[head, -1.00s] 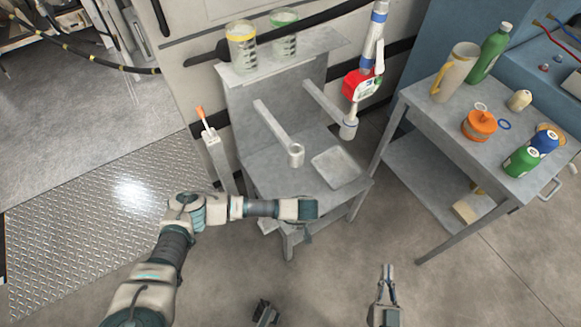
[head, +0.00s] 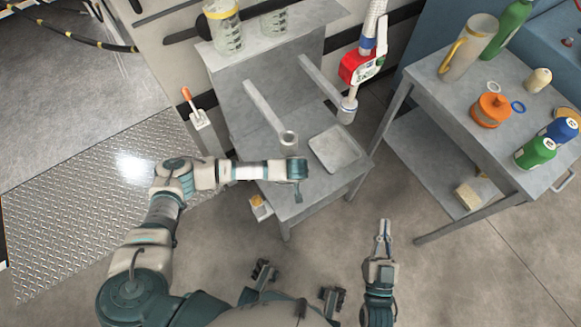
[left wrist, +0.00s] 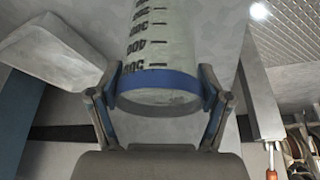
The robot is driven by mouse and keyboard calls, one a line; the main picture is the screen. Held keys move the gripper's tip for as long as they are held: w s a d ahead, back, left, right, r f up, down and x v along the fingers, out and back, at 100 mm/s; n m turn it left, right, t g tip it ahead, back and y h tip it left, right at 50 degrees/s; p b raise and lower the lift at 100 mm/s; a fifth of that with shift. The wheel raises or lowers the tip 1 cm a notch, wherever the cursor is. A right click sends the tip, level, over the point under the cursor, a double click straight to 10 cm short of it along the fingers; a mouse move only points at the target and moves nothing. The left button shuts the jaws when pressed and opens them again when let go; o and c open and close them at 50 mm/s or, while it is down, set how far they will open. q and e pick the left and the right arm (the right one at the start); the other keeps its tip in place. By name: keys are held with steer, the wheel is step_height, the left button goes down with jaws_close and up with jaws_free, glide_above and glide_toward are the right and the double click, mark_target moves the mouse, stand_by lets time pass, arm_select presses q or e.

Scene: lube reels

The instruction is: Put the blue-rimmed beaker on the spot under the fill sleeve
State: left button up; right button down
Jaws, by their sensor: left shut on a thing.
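The blue-rimmed beaker (left wrist: 155,50) is clear with black graduation marks. In the left wrist view the fingers of my left gripper (left wrist: 158,92) sit on both sides of its blue rim, shut on it. In the head view my left gripper (head: 298,192) is over the front of the grey stand (head: 262,172), close before the open ring sleeve (head: 288,139); the beaker is hidden there. A second sleeve (head: 347,110) holds the nozzle of a red-handled dispenser (head: 361,66). The spot below the sleeves is not clear to see. My right gripper (head: 384,226) is low over the floor, its opening unclear.
A yellow-rimmed beaker (head: 223,28) and another beaker (head: 273,24) stand on the upper shelf. A square tray (head: 335,149) lies at the stand's right. An orange-handled lever (head: 190,100) is at its left. The right table (head: 437,100) carries a jug, bottles and an orange container.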

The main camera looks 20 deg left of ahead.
arm_select(q)
steer(key=shift+f, duration=0.1)
steer(key=o, duration=1.3)
steer(key=shift+a+f, duration=0.1)
steer(key=o, duration=0.3)
steer(key=shift+a, duration=0.2)
steer(key=s+d+p, duration=0.1)
steer(key=s+d, duration=0.1)
steer(key=s, duration=0.1)
steer(key=s+d+r+p, duration=0.1)
steer(key=s+d, duration=0.1)
steer(key=s, duration=0.2)
steer(key=s+d+p, duration=0.1)
steer(key=s+d, duration=0.1)
steer(key=s, duration=0.2)
steer(key=shift+r, duration=0.2)
arm_select(e)
step_height(320, 180, down, 7)
steer(key=g+h, duration=0.1)
steer(key=g, duration=0.5)
steer(key=shift+s+d+f+h, duration=0.15)
steer(key=shift+s+d+h, duration=0.1)
steer(key=shift+s+h, duration=0.15)
steer(key=shift+w, duration=0.15)
arm_select(q)
steer(key=shift+a, duration=0.1)
arm_select(e)
steer(key=shift+a, duration=0.2)
